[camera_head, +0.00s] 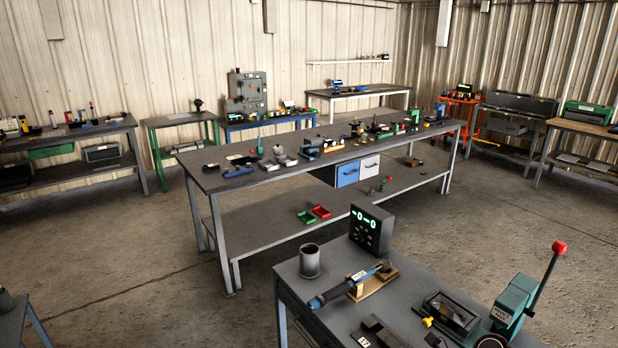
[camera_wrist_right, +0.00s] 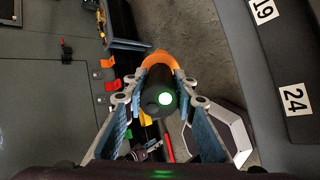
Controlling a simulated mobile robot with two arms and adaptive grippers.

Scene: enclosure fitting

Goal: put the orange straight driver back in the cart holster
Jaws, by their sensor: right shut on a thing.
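My right gripper (camera_wrist_right: 161,88) shows in the right wrist view, shut on the sides of a dark round tool body with a lit green spot, which I take to be the orange straight driver (camera_wrist_right: 152,107). An orange curved part (camera_wrist_right: 162,60) shows just beyond the fingertips; I cannot tell whether it belongs to the driver or to something behind it. The driver's far end is hidden. No cart holster can be made out for sure. Neither gripper shows in the head view, and my left gripper is in no view.
In the wrist view, a dark panel with labels 19 and 24 (camera_wrist_right: 278,60) is at right, a grey panel (camera_wrist_right: 40,110) at left. In the head view, a near bench (camera_head: 400,300) carries a blue driver (camera_head: 340,288), a metal cup (camera_head: 310,261) and a lever press (camera_head: 515,300).

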